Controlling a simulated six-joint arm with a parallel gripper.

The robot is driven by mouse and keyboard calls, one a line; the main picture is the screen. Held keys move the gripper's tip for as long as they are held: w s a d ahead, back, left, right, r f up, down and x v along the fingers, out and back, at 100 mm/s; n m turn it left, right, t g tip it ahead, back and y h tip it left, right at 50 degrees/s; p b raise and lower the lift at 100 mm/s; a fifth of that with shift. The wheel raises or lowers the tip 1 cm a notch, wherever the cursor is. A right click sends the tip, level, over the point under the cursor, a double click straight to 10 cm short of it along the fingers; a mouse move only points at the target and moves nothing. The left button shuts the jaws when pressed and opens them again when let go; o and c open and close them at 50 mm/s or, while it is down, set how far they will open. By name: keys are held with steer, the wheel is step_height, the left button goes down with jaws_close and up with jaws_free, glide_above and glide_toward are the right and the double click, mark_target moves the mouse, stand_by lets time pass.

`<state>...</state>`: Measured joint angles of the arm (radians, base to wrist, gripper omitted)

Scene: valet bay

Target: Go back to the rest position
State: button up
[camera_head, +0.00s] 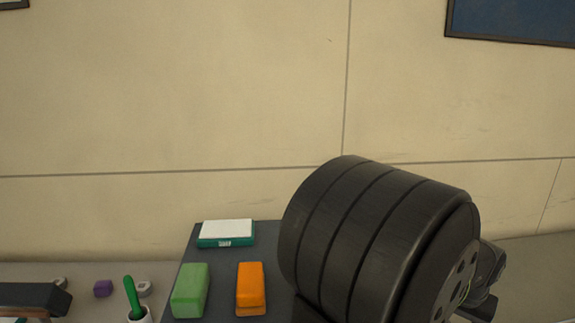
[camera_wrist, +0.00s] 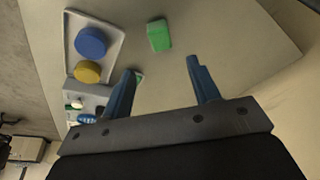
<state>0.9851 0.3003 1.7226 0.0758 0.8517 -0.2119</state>
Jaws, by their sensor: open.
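My gripper (camera_wrist: 161,66) shows in the wrist view with its two blue fingers apart and nothing between them. A small green block (camera_wrist: 159,35) lies on a pale surface beyond the fingertips, apart from them. I cannot make out the gripper's fingers in the head view, where part of my own arm blocks the lower right.
In the head view, a dark mat (camera_head: 219,283) carries a green block (camera_head: 190,290), an orange block (camera_head: 251,289) and a white-topped teal box (camera_head: 227,232). A purple block (camera_head: 103,288) is at left. The wrist view shows a pale tray (camera_wrist: 119,47) with blue (camera_wrist: 91,42) and yellow (camera_wrist: 87,71) round things.

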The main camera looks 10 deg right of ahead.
steer(key=x, duration=1.1)
steer(key=shift+f, duration=0.25)
steer(key=r, duration=0.5)
steer(key=shift+s+d, duration=0.1)
steer(key=shift+s, duration=0.2)
steer(key=s+d+r, duration=0.1)
steer(key=s+r, duration=0.6)
steer(key=s, duration=0.4)
step_height(320, 180, up, 20)
steer(key=w+a+n, duration=0.1)
steer(key=w+a, duration=0.1)
steer(key=w, duration=0.4)
steer(key=w+a+n, duration=0.2)
steer(key=w+a, duration=0.1)
steer(key=w, duration=0.3)
steer(key=shift+w+a+y, duration=0.25)
steer(key=shift+a+y, duration=0.05)
steer(key=shift+y, duration=0.1)
